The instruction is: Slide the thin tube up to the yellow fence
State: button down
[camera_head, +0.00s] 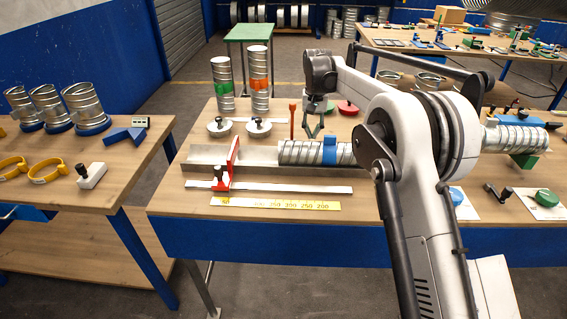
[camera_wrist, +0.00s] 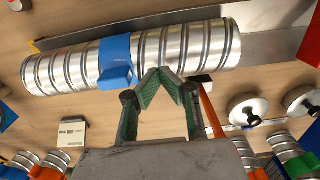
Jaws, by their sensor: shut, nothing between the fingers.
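A silver spiral tube with a blue band (camera_head: 300,152) lies in a grey channel (camera_head: 205,153) on the middle table. In the wrist view the tube (camera_wrist: 190,50) spans the upper part. My gripper (camera_head: 315,134) is shut and empty beside the tube's far side; its fingertips (camera_wrist: 160,75) meet near the blue band, and contact is unclear. A red fence (camera_head: 233,153) stands across the channel left of the tube, with a gap between. A small yellow piece (camera_wrist: 36,46) shows behind the tube's other end in the wrist view; my arm hides that area in the head view.
Upright tubes with green (camera_head: 222,83) and orange (camera_head: 259,80) bands stand behind the channel. A white rail (camera_head: 290,187) and yellow ruler (camera_head: 275,204) lie in front. Another tube (camera_head: 515,138) lies at the right. An orange-red upright handle (camera_head: 292,120) stands near my gripper.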

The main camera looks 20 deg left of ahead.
notch_tip(320, 180, up, 8)
jog(key=p, duration=0.3)
jog(key=shift+p, duration=0.3)
dwell(0.4)
jog(key=s+d+r+m+t+b, duration=0.15)
jog(key=s+d+r, duration=0.25)
jog(key=d+r, duration=0.7)
jog(key=s+d+r+t+b, duration=0.1)
jog(key=s+d, duration=0.4)
jog(key=d, duration=0.3)
jog(key=s+d+r+t+b, duration=0.1)
jog(key=s+d+b, duration=0.1)
jog(key=s+d, duration=0.5)
jog(key=s+d+f+m+t+b, duration=0.2)
jog(key=s+d+f, duration=0.2)
jog(key=s+d, duration=0.85)
jog(key=s+d+f+t+b, duration=0.1)
jog(key=s+d+f, duration=0.1)
jog(key=s+f, duration=0.3)
jog(key=s+d+f, duration=0.3)
jog(key=s+f, duration=0.2)
jog(key=s, duration=0.4)
jog(key=shift+s+d+f+t+b, duration=0.15)
jog(key=shift+s+f+t+b, duration=0.1)
jog(key=shift+f+t+b, duration=0.1)
